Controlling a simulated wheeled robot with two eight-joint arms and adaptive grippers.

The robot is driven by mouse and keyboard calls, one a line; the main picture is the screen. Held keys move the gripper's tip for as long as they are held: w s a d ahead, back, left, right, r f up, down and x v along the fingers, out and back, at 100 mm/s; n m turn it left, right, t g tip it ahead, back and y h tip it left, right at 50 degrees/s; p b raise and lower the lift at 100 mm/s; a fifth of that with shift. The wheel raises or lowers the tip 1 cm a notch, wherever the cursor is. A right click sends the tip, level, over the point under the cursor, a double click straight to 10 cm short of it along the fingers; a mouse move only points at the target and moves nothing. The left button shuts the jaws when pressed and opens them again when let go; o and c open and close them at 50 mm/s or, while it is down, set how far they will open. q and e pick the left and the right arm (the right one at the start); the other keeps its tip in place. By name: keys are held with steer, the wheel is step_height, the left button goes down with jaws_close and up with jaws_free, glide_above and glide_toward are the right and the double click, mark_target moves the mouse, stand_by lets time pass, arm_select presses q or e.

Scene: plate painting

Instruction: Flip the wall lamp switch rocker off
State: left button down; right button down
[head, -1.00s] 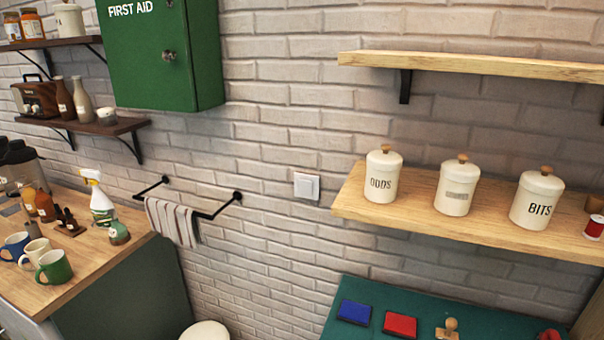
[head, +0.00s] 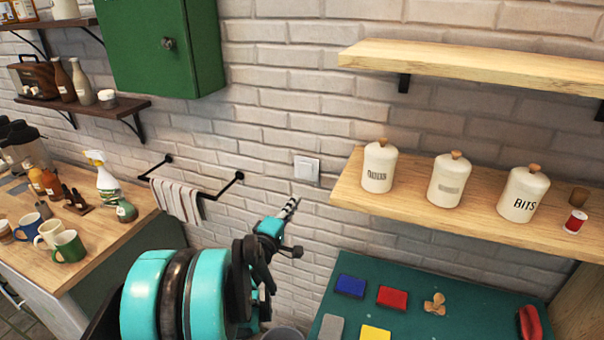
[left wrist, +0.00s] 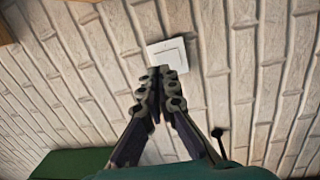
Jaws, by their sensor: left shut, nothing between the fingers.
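The white square wall switch (head: 307,169) is mounted on the brick wall, between the towel rail and the canister shelf. Its rocker is too small to tell which way it is tilted. My left gripper (head: 291,207) is in front of the wall, below and slightly left of the switch in the head view. In the left wrist view the gripper (left wrist: 162,72) is shut and empty, its fingertips pointing at the switch (left wrist: 168,54) and overlapping its lower edge. Whether they touch it I cannot tell. My right gripper is not in view.
A towel rail with a striped towel (head: 176,198) is left of the switch. A wooden shelf (head: 350,190) with canisters juts out on the right. A green first-aid cabinet (head: 160,45) hangs above left. A green table (head: 400,318) with coloured pads stands below right.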

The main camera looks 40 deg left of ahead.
mark_target(305, 166)
arm_select(q)
steer(key=shift+s+a+n+y, duration=0.25)
steer(key=shift+a+n+y, duration=0.1)
steer(key=shift+a, duration=0.3)
steer(key=shift+s+a+n+y, duration=0.25)
steer(key=shift+a+n+y, duration=0.1)
steer(key=shift+a, duration=0.25)
steer(key=b+x, duration=0.1)
steer(key=x, duration=1.2)
steer(key=shift+w, duration=0.25)
steer(key=shift+w+r, duration=0.1)
steer(key=shift+w, duration=0.15)
steer(key=shift+w+a+r, duration=0.2)
steer(key=shift+w, duration=0.1)
